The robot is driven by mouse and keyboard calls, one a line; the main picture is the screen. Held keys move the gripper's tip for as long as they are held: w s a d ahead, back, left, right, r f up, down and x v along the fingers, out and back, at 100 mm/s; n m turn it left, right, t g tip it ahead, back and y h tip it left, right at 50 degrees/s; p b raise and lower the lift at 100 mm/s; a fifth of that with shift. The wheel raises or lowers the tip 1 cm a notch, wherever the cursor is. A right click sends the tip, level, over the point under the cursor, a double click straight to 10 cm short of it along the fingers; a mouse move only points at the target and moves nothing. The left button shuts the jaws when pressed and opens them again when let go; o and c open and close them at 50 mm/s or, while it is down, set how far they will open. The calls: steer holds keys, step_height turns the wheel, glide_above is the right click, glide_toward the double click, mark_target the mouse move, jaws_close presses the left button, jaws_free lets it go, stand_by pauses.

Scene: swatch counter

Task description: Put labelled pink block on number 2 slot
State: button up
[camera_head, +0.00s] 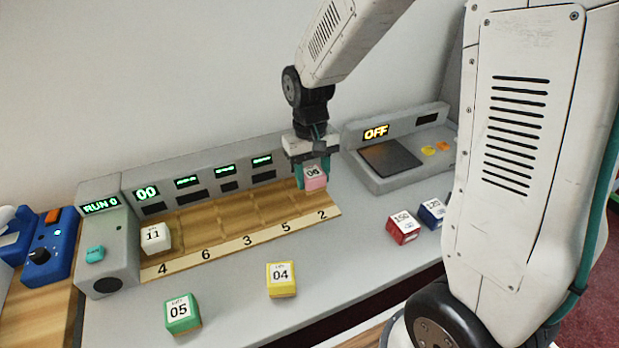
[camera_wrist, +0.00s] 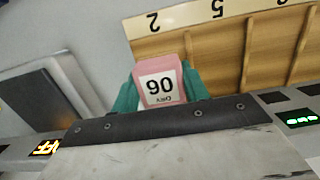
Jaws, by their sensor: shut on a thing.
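The pink block (camera_head: 315,177), labelled 06, is held between the teal fingers of my gripper (camera_head: 312,176). In the wrist view the pink block (camera_wrist: 161,82) shows its label upside down, with my gripper (camera_wrist: 160,88) shut on it. In the head view the block is at the right end of the wooden slot tray (camera_head: 213,221), over or near the slot marked 2 (camera_head: 322,215). The strip numbers read 4, 6, 3, 5, 2 from left to right. I cannot tell whether the block touches the tray floor.
A white block (camera_head: 156,237) marked 11 sits in slot 4. Green (camera_head: 182,313) and yellow (camera_head: 281,279) blocks lie in front. Red (camera_head: 403,227) and blue (camera_head: 432,213) blocks lie right. A grey device (camera_head: 376,184) reading OFF stands right of the tray.

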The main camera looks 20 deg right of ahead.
mark_target(312, 186)
steer(key=shift+a+f, duration=0.1)
steer(key=shift+f, duration=1.65)
steer(key=shift+f, duration=0.1)
steer(key=o, duration=1.1)
steer(key=shift+c, duration=0.2)
steer(key=r, duration=0.3)
steer(key=w+r, duration=0.1)
steer(key=r, duration=0.7)
steer(key=shift+w+r, duration=0.1)
steer(key=shift+w, duration=0.15)
steer(key=shift+s+r, duration=0.1)
steer(key=shift+r, duration=0.5)
steer(key=s+d+r+t, duration=0.1)
steer(key=s+r, duration=0.2)
steer(key=s, duration=0.8)
steer(key=s+d+r+t, duration=0.1)
steer(key=s+r, duration=0.3)
steer(key=s, duration=0.8)
steer(key=shift+s+d+r+t, duration=0.15)
steer(key=shift+d+r+t, duration=0.15)
steer(key=shift+d, duration=0.25)
